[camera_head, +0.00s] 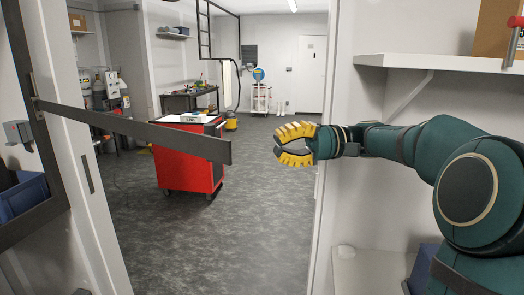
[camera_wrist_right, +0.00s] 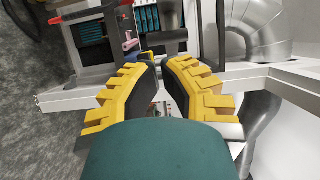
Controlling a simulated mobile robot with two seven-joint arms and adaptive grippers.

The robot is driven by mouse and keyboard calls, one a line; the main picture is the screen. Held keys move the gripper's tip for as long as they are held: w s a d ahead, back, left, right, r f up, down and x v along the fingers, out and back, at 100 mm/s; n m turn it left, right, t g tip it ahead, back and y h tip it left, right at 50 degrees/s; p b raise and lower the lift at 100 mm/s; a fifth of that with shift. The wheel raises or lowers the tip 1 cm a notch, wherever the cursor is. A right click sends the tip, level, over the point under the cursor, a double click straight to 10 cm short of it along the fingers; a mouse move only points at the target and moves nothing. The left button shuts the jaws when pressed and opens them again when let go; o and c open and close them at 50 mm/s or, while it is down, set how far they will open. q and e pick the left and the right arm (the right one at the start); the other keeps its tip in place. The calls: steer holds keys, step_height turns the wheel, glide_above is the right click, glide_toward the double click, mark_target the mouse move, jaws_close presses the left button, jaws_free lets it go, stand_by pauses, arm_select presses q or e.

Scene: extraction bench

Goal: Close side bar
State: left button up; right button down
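The side bar (camera_head: 140,130) is a long flat dark grey bar. It is attached to the dark frame at the left of the doorway and reaches out across the opening, sloping slightly down to its free end. My right gripper (camera_head: 276,145) has yellow ridged fingers and is to the right of the bar's free end, at about the same height, with a visible gap between. In the right wrist view the fingers (camera_wrist_right: 161,64) also nearly meet. I cannot make out the bar there. My left gripper is not in view.
A red cart (camera_head: 190,172) stands on the floor beyond the bar. A white shelf (camera_head: 440,65) juts from the right wall above my right arm. A blue bin (camera_head: 22,198) is at the left edge. The floor (camera_head: 255,235) in the doorway is clear.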

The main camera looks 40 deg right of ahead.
mark_target(222, 157)
steer(key=x, duration=0.3)
steer(key=s+x, duration=0.1)
steer(key=x, duration=0.3)
steer(key=s+a+x, duration=0.1)
steer(key=x, duration=0.2)
steer(key=shift+w+a+b, duration=0.1)
steer(key=shift+a+b, duration=0.2)
steer(key=shift+a, duration=0.55)
steer(key=shift+a, duration=0.15)
